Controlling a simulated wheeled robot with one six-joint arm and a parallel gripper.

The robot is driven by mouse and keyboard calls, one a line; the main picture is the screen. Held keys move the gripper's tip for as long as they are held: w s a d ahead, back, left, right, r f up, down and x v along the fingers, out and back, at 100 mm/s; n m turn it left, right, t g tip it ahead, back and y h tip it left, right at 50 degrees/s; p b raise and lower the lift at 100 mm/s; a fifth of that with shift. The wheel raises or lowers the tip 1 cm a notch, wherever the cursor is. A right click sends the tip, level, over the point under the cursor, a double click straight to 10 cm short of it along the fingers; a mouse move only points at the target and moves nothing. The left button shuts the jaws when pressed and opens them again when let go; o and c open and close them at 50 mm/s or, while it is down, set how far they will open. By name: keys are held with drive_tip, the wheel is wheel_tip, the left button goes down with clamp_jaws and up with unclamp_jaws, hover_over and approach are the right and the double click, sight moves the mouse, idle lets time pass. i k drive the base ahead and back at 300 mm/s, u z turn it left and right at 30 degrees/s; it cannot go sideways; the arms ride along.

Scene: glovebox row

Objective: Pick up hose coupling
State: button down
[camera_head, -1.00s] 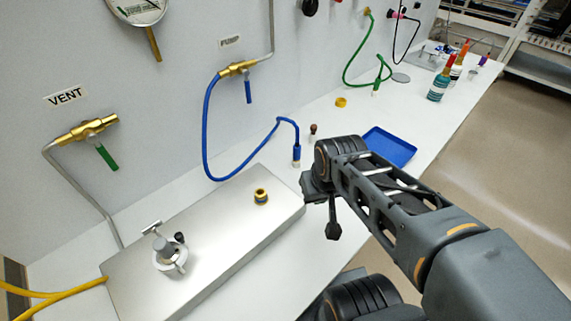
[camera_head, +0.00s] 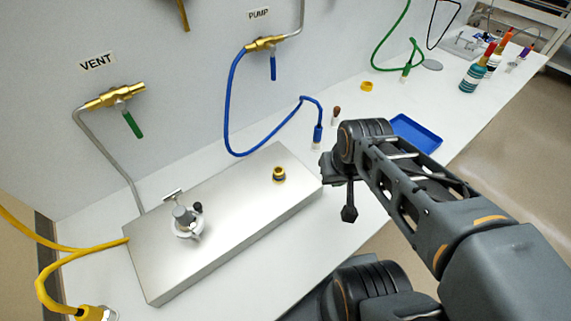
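Several hose ends could be the hose coupling, and I cannot tell which one is meant. A blue hose (camera_head: 229,110) hangs from the PUMP valve, and its blue end coupling (camera_head: 317,133) stands on the bench with a pale tip. A yellow hose (camera_head: 45,288) ends in a yellow coupling (camera_head: 92,312) at the bottom left edge, partly cut off. A brass ring fitting (camera_head: 279,175) sits on the steel box. My gripper (camera_head: 349,212) hangs over the bench right of the box, apart from these things. Its fingers are small and seen edge-on, so its opening is unclear.
The steel box (camera_head: 220,240) carries a clamp-like fitting (camera_head: 186,220). A blue tray (camera_head: 415,136), a small brown-topped item (camera_head: 336,114) and a yellow ring (camera_head: 367,86) lie beyond it. Bottles (camera_head: 474,78) stand farther back. The bench front right of the box is clear.

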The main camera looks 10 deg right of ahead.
sight(319, 130)
drive_tip(key=k, duration=0.5)
drive_tip(key=z, duration=1.85)
drive_tip(key=i, duration=1.1)
drive_tip(key=u, duration=3.25)
